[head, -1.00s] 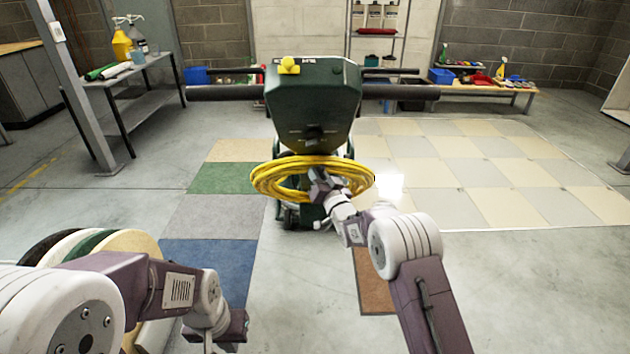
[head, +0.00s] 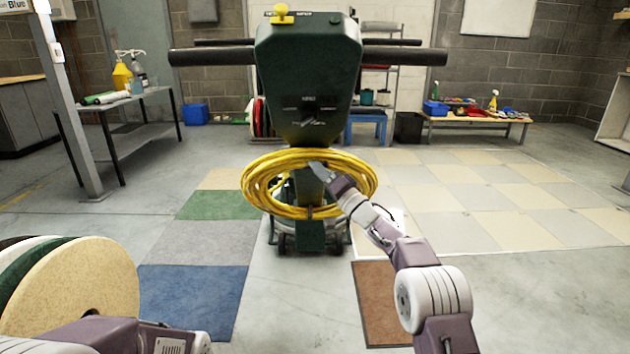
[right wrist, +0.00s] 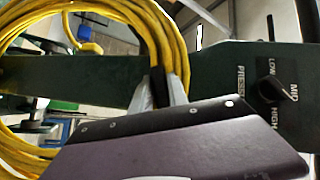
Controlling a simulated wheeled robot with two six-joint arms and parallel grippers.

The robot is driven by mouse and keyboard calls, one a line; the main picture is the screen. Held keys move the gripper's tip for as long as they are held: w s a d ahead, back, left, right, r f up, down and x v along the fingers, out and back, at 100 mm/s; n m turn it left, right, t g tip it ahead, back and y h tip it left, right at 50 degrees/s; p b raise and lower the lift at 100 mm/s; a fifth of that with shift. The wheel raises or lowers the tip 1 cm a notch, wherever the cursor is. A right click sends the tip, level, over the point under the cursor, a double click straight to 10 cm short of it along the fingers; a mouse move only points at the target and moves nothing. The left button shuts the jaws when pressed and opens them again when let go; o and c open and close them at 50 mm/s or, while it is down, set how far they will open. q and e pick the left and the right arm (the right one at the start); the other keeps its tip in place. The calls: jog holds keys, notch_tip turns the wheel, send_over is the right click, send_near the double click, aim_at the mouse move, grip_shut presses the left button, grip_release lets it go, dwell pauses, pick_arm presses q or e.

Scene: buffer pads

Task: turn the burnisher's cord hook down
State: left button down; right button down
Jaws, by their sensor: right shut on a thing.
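The dark green burnisher (head: 308,75) stands upright ahead of me, its handle bar across the top. A yellow coiled cord (head: 262,195) hangs in a loop on its column; it also shows in the right wrist view (right wrist: 178,40). My right gripper (head: 318,172) is at the top of the coil, against the column. In the right wrist view its grey fingers (right wrist: 160,92) are shut on a black piece, the cord hook (right wrist: 157,80), beside the cord strands. The gripper mostly hides the hook in the head view. My left gripper is out of view.
A pressure knob (right wrist: 270,88) is on the burnisher's panel. Round pads (head: 95,290) stand at the lower left, near my left arm. A side table (head: 120,100) is at left, a low bench (head: 475,118) at right.

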dwell(0.4)
jog(key=c, duration=1.3)
grip_release()
jog(key=shift+f, duration=0.1)
